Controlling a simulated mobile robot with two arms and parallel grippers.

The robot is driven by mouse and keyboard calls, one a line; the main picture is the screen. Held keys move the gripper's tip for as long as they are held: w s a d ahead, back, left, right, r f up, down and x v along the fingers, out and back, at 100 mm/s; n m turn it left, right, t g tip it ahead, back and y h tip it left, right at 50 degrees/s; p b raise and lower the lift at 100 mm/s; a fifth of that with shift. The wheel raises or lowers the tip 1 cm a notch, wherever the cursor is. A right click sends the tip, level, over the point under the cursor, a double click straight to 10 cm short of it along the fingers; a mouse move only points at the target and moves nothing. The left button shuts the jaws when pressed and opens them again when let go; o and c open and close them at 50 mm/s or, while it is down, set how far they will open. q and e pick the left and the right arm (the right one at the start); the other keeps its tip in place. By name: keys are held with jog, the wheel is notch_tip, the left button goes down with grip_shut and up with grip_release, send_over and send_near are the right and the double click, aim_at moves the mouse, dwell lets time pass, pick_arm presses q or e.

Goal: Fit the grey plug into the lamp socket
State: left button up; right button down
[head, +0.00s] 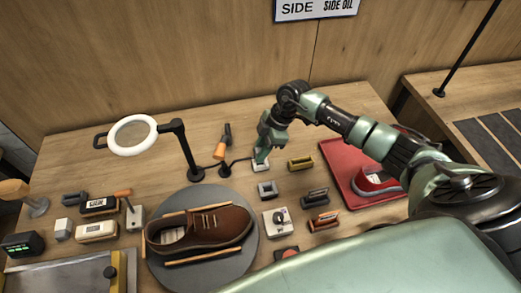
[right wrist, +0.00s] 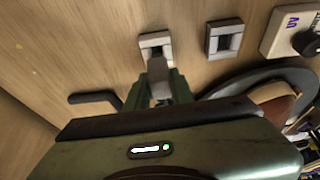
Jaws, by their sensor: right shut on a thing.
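My right gripper (head: 262,152) is at the back middle of the table, pointing down. In the right wrist view its jaws (right wrist: 158,88) are shut on the grey plug (right wrist: 158,70). The plug's far end overlaps the near edge of a pale square socket (right wrist: 155,40); I cannot tell whether it is seated in it. That socket also shows in the head view, just under the gripper (head: 260,168). A second, grey square socket (head: 267,189) stands nearer the front and also shows in the right wrist view (right wrist: 224,40). My left gripper is not in view.
The ring lamp (head: 112,137) stands on a black post (head: 183,148) to the left. A brown shoe (head: 210,230) lies on a round grey turntable (head: 165,278). A red tray (head: 350,198) with a red shoe is at the right. Several brushes and blocks lie around.

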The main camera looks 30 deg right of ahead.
jog(key=shift+f+b, duration=0.55)
jog(key=shift+f, duration=0.8)
dwell(0.3)
jog(key=c, duration=1.1)
grip_release()
jog(key=shift+r, duration=0.1)
jog(key=b+v, duration=0.2)
jog(key=v, duration=0.5)
jog(key=shift+d+r, duration=0.15)
jog(key=shift+r, duration=0.15)
